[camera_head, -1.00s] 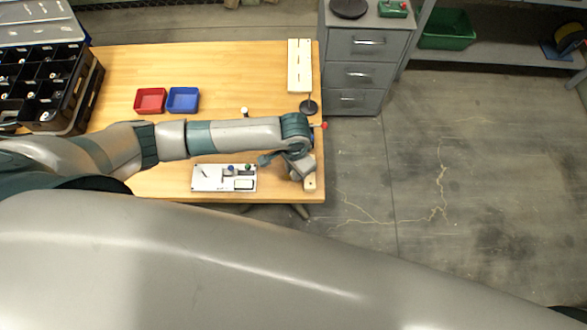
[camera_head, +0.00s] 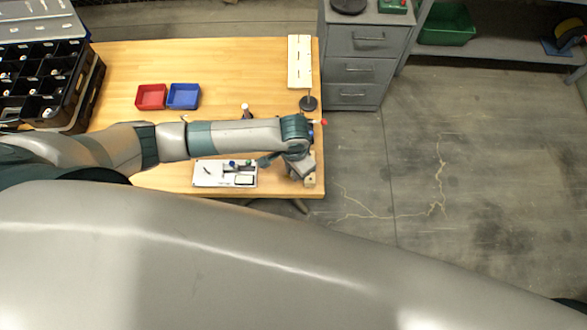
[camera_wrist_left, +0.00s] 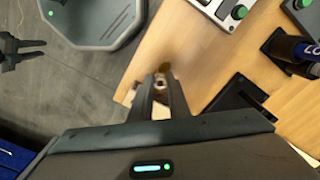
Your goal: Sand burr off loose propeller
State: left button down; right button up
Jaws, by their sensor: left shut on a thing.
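The thing is too small and dark to name as the propeller. In the head view my left gripper (camera_head: 290,163) is low over the table's front right corner, partly hidden by my wrist. A small beige block (camera_head: 310,180) lies at that corner beside it. In the left wrist view, a black two-pronged shape (camera_wrist_left: 22,50) at the far left looks like my right gripper, its fingers apart, over the floor.
A white panel (camera_head: 208,175) with knobs lies left of my gripper. A red bin (camera_head: 150,97), a blue bin (camera_head: 183,96), a black compartment tray (camera_head: 45,110) and a white board (camera_head: 299,62) are on the table. A blue bottle (camera_wrist_left: 292,46) stands near the gripper. Grey drawers (camera_head: 356,68) are behind.

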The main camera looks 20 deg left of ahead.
pick_arm(q)
jog(key=shift+w, duration=0.25)
jog(key=shift+w+a, duration=0.15)
jog(key=shift+w, duration=0.25)
jog(key=shift+w, duration=0.2)
dwell(0.3)
jog(key=shift+w+a, duration=0.15)
jog(key=shift+w, duration=0.35)
jog(key=shift+w, duration=0.15)
jog(key=shift+w+a, duration=0.2)
jog(key=shift+w, duration=0.3)
jog(key=shift+r, duration=0.1)
dwell(0.5)
jog(key=shift+s+a+r, duration=0.1)
jog(key=shift+a+r, duration=0.25)
jog(key=shift+r, duration=0.45)
jog(key=shift+s+a+r, duration=0.1)
jog(key=shift+a+r, duration=0.2)
jog(key=shift+r, duration=0.5)
jog(key=shift+s+a+r, duration=0.1)
jog(key=shift+a+r, duration=0.25)
jog(key=shift+r, duration=0.45)
